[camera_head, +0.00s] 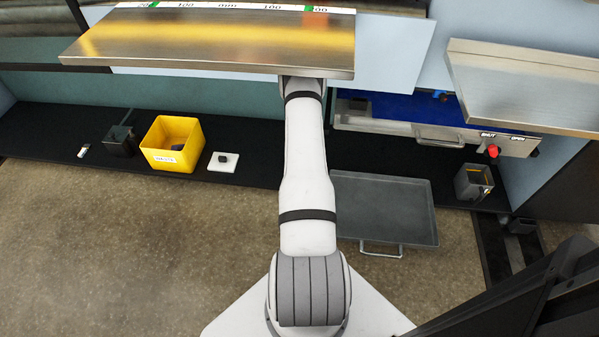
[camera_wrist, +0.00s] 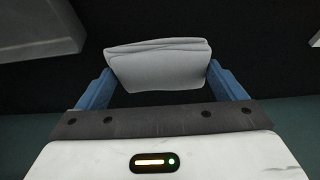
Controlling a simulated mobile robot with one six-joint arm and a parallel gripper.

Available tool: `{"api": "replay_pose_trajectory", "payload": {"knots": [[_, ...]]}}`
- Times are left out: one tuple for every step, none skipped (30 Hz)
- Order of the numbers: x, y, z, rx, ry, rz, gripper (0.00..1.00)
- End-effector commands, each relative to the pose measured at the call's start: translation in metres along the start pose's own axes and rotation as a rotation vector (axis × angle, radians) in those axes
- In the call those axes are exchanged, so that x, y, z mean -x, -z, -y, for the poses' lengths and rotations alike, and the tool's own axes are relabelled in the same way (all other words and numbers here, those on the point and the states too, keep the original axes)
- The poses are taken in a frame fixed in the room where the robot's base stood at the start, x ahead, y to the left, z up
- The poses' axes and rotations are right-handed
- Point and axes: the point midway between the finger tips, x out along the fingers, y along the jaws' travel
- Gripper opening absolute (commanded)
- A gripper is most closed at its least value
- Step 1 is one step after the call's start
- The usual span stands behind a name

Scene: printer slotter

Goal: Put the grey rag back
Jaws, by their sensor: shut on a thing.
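The grey rag (camera_wrist: 160,68) is folded and sits between the two blue fingers of my gripper (camera_wrist: 158,76) in the wrist view. My gripper is shut on it, with a finger at each side edge. Below the rag is a dark surface. In the head view my arm reaches forward and its far end goes out of sight behind a metal panel, so neither the gripper nor the rag shows there.
In the head view, a yellow bin (camera_head: 172,144), a black cup (camera_head: 119,140) and a white pad (camera_head: 223,162) stand on a black shelf (camera_head: 60,130). At right are a grey tray (camera_head: 384,207), a grey container (camera_head: 473,183) and a red knob (camera_head: 493,150). A grey block (camera_wrist: 38,28) shows in the wrist view.

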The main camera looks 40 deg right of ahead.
Motion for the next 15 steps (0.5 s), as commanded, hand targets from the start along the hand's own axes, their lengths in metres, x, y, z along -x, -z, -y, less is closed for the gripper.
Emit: {"api": "replay_pose_trajectory", "payload": {"knots": [[-0.013,-0.006,0.000,0.000,0.000,0.002,0.69],[-0.019,-0.008,0.000,0.001,0.000,0.001,0.69],[-0.026,-0.011,0.000,0.001,0.000,0.001,0.69],[-0.032,-0.014,-0.001,0.000,0.000,0.002,0.69],[-0.037,-0.017,-0.001,0.000,0.000,0.002,0.69],[-0.043,-0.018,-0.001,0.002,0.000,0.001,0.69],[-0.046,-0.019,-0.001,0.001,0.000,0.000,0.69],[-0.049,-0.020,-0.001,0.000,0.000,0.000,0.69],[-0.052,-0.021,-0.001,-0.001,0.000,0.000,0.69],[-0.053,-0.022,-0.001,-0.001,0.000,0.000,0.69],[-0.056,-0.023,-0.001,-0.001,0.000,0.000,0.69],[-0.060,-0.025,-0.001,0.000,0.000,0.000,0.69],[-0.064,-0.027,-0.001,0.001,0.000,0.000,0.69],[-0.068,-0.029,-0.001,0.001,-0.001,0.000,0.69],[-0.075,-0.031,-0.001,0.001,-0.001,0.000,0.69]]}}
